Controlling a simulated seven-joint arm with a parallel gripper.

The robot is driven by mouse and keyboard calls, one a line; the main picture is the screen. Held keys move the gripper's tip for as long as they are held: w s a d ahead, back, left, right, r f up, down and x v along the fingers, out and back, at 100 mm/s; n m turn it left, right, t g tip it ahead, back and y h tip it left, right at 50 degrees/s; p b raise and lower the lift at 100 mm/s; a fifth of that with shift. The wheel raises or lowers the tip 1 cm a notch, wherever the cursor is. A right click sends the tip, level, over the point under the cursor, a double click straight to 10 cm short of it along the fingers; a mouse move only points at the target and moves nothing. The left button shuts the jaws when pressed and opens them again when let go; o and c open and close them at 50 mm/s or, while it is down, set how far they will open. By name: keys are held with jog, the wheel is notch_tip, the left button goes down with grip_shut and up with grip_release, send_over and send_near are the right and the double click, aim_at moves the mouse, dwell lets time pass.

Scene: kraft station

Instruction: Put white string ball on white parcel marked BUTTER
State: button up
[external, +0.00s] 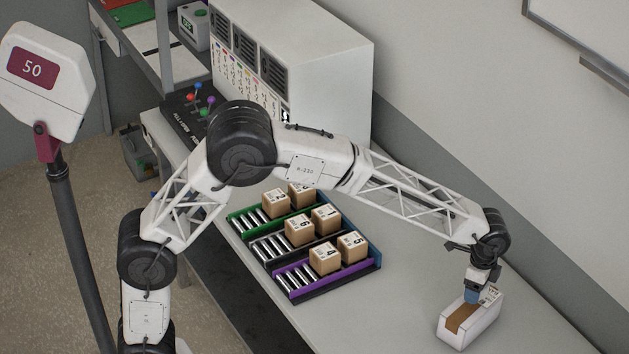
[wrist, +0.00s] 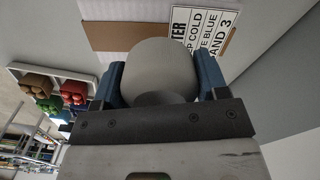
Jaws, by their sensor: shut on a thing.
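In the wrist view my gripper (wrist: 162,85) has its blue fingers closed on either side of a pale, rounded thing, which I take to be the white string ball (wrist: 165,65). The white parcel (external: 482,326) stands at the table's right end in the external view, with a brown strip along its top and a printed label. In the wrist view its label (wrist: 202,32) reads "TER", "COLD", "BLUE", "AND 3", partly cut off. My gripper (external: 472,292) is right over the parcel's top; I cannot tell whether the ball touches it. The ball is hidden in the external view.
Brown numbered boxes (external: 325,258) stand on roller lanes with green, dark and purple edges (external: 296,283) mid-table. A large white cabinet (external: 325,70) stands behind. The wall is close on the parcel's right. Several coloured things (wrist: 50,92) show left in the wrist view.

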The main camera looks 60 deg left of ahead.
jog(key=shift+f, duration=1.75)
jog(key=shift+f, duration=0.1)
jog(key=o, duration=0.9)
notch_tip(320, 180, up, 12)
jog(key=shift+r, duration=0.15)
